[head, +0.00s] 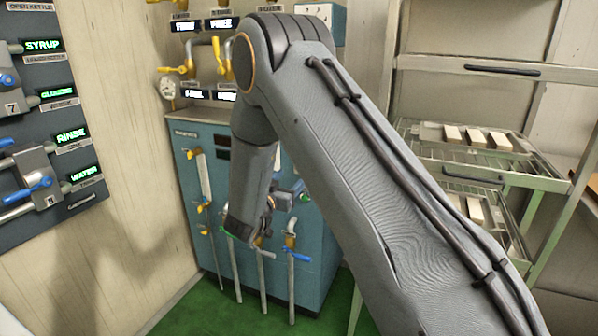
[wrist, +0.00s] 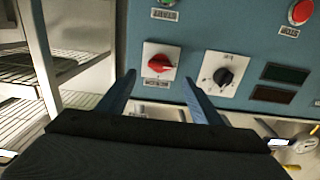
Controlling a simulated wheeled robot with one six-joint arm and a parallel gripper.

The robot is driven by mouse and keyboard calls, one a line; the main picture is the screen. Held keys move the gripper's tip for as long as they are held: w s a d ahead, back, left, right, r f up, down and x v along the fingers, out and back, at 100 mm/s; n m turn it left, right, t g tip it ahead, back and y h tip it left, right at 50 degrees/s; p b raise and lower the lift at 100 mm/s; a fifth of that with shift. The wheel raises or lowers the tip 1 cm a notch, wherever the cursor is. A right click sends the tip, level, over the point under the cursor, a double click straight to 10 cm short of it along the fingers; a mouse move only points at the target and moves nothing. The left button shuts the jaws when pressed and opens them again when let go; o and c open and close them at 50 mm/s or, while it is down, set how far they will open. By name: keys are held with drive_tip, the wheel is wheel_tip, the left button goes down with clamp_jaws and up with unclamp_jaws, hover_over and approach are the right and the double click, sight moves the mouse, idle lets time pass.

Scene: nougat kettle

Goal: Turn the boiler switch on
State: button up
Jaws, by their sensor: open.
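In the wrist view a red rotary switch (wrist: 160,64) on a white plate sits on the blue panel (wrist: 215,28), its handle lying roughly sideways. A black knob (wrist: 222,77) on a second white plate is to its right. The labels are too small to read, so I cannot tell which one is the boiler switch. My gripper (wrist: 159,77) is open and empty, its two fingers pointing at the panel on either side of the red switch. I cannot tell whether they touch it. In the head view my arm hides most of the gripper and these switches on the blue cabinet (head: 318,245).
A green button (wrist: 167,3) and a red button (wrist: 300,12) are near the wrist view's upper edge. Yellow and blue valve handles and upright pipes (head: 263,280) line the cabinet front. A wire rack (head: 480,165) with pale blocks stands at right.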

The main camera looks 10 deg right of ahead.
drive_tip(key=x, duration=0.7)
drive_tip(key=shift+w+d+p, duration=0.2)
drive_tip(key=shift+p, duration=0.1)
drive_tip(key=c, duration=1.1)
drive_tip(key=shift+o, duration=0.2)
drive_tip(key=shift+m, duration=0.4)
drive_tip(key=shift+s+d+f+m+b, duration=0.1)
drive_tip(key=shift+m+b, duration=2.25)
drive_tip(key=shift+m, duration=1.9)
drive_tip(key=shift+f+m+b, duration=0.1)
drive_tip(key=shift+m+b, duration=2.2)
drive_tip(key=shift+m, duration=1.95)
